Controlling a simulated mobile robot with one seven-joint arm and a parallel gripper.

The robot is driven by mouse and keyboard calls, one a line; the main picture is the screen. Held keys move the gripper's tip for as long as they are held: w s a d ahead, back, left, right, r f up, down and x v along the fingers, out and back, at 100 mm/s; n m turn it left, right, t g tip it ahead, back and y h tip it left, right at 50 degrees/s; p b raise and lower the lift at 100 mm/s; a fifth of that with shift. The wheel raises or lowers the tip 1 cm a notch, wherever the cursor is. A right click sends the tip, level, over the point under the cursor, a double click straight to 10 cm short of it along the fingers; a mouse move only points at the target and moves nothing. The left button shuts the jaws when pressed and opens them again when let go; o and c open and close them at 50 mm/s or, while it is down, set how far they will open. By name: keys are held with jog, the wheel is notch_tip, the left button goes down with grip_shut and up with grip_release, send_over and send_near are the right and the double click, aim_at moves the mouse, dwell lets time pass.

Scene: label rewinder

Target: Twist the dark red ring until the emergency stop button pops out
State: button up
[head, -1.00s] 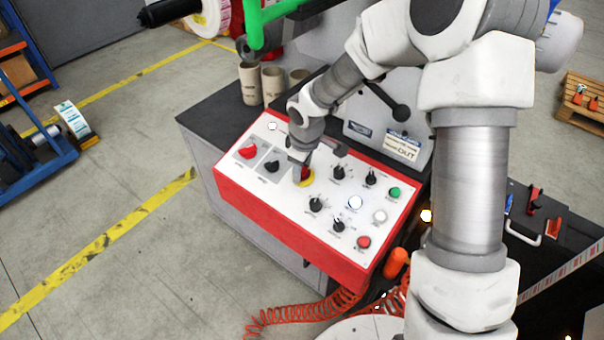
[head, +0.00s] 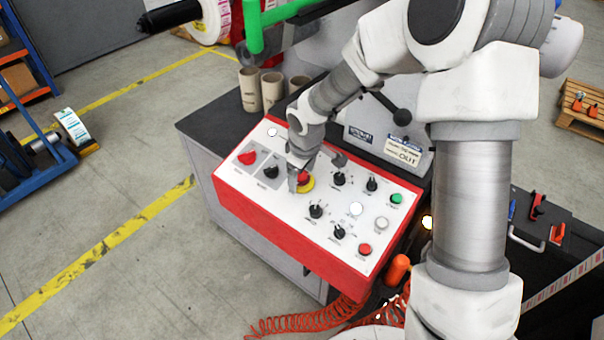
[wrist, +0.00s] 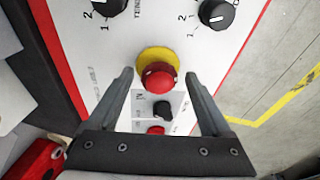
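The emergency stop button (wrist: 160,80) has a red head with a darker red band, on a round yellow base (wrist: 152,56). In the head view the button (head: 304,178) sits mid-panel, partly covered by my gripper (head: 298,180). In the wrist view my gripper (wrist: 160,76) is open, with one finger on each side of the button. A gap shows between the red head and each finger, so I see no grip on it. I cannot tell from these views whether the button is in or out.
The sloped white panel (head: 285,203) has a red frame. A black knob (wrist: 163,109) and another red control (head: 247,158) are near the button. More black knobs (head: 339,179) and a green button (head: 396,198) are to its right. A black lever (head: 401,117) stands behind.

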jog(key=a+p+v, duration=0.1)
jog(key=p+v, duration=0.2)
jog(key=v, duration=1.4)
jog(key=shift+d+r, duration=0.25)
jog(key=shift+d, duration=0.2)
